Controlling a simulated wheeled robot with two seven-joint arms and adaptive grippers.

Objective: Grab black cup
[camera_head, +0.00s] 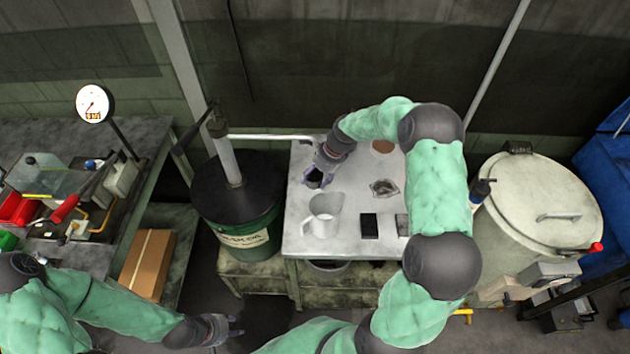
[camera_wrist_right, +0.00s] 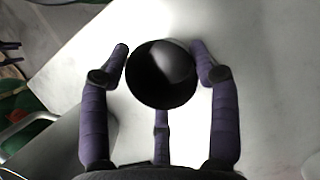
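The black cup (camera_head: 313,179) stands on the pale table, near its left edge. My right gripper (camera_head: 318,167) is over it in the head view. In the right wrist view, the black cup (camera_wrist_right: 162,76) sits between the spread fingers of my right gripper (camera_wrist_right: 160,60). One finger is on each side of the rim and a third is below it. Narrow gaps seem to show beside the cup, and I cannot tell whether any finger touches it. My left gripper (camera_head: 230,329) hangs low, away from the table, and its finger opening is unclear.
A white pitcher (camera_head: 323,215) stands close to the cup, nearer the table's front. A black flat block (camera_head: 369,226), a small grey dish (camera_head: 384,187) and a brown round item (camera_head: 382,147) are also on the table (camera_head: 345,189). A green drum (camera_head: 255,232) stands to the left.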

